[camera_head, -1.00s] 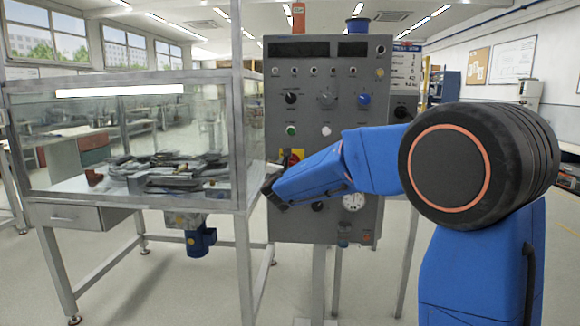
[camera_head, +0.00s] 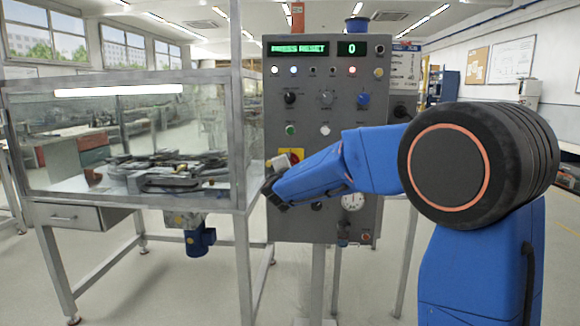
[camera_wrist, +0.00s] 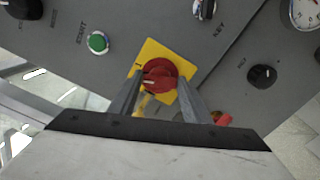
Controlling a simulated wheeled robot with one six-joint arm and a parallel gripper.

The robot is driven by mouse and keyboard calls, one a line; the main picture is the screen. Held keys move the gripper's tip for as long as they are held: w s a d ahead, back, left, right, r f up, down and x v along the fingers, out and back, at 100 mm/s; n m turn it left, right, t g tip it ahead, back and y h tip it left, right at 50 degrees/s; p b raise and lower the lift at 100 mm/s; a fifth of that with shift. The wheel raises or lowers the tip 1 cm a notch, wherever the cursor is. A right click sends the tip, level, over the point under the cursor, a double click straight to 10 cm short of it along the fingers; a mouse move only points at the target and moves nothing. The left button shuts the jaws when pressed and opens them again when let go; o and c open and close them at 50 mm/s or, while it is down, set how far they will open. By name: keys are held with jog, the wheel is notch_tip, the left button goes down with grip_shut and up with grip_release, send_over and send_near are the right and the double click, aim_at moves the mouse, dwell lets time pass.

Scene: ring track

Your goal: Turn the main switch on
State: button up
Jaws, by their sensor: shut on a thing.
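The main switch is a red rotary knob (camera_wrist: 159,76) on a yellow square plate (camera_wrist: 178,58), seen between my fingers in the wrist view. The yellow plate also shows in the head view (camera_head: 297,153), on the left side of the grey control panel (camera_head: 345,225). My gripper (camera_wrist: 160,88) is shut on the red knob, with one finger on each side of it. In the head view my gripper (camera_head: 276,182) reaches the panel from the right and hides part of the switch. The panel's left display (camera_head: 299,48) glows green with text that reads like "PRESS RESET".
The right display (camera_head: 352,49) shows 0. A green button (camera_wrist: 98,42) and a black knob (camera_wrist: 262,76) sit near the switch. A white gauge (camera_head: 352,201) is lower right. A glass-walled bench (camera_head: 130,205) stands close on the left, its post beside my gripper.

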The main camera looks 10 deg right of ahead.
jog(key=shift+f+m, duration=0.1)
jog(key=shift+m, duration=2.1)
jog(key=o, duration=1)
jog(key=shift+o, duration=0.2)
jog(key=v, duration=1.7)
jog(key=shift+s, duration=0.2)
